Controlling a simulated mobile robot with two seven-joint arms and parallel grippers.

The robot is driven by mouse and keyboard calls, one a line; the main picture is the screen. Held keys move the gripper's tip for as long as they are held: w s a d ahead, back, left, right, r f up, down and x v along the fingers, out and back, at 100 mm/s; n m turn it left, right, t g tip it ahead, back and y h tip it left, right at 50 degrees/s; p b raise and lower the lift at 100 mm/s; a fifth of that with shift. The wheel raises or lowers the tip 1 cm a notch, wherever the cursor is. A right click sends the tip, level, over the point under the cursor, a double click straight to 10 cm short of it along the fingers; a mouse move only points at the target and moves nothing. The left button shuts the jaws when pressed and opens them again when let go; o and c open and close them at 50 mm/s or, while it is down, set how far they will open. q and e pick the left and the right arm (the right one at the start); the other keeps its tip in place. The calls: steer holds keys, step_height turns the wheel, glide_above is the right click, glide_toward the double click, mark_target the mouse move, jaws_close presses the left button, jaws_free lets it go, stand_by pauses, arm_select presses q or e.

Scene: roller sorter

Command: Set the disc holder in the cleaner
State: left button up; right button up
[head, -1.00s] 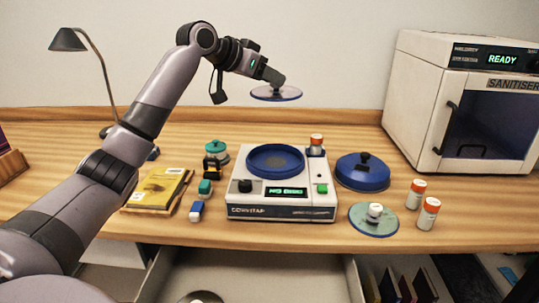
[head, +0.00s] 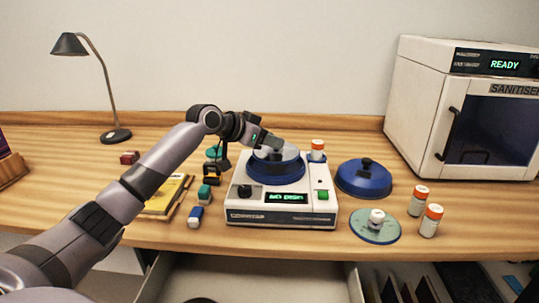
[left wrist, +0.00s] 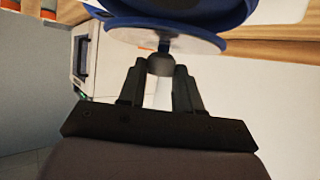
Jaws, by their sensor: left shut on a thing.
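The disc holder (head: 268,153) is a thin pale disc with a knob. My left gripper (head: 280,143) is shut on its knob; in the left wrist view the fingers (left wrist: 159,72) close on the dark round knob, with the pale disc (left wrist: 170,38) beyond it. The cleaner (head: 281,215) is a white box with a round blue bowl (head: 274,178) on top and a display reading "NO DISC". The disc is over the bowl, close to its rim; I cannot tell whether it touches. My right gripper is not in view.
A sanitiser (head: 415,105) stands at the right.

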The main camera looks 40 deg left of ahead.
mark_target(268, 153)
arm_select(q)
steer(key=shift+f, duration=2.1)
steer(key=shift+f, duration=0.1)
steer(key=o, duration=1)
steer(key=shift+o, duration=0.2)
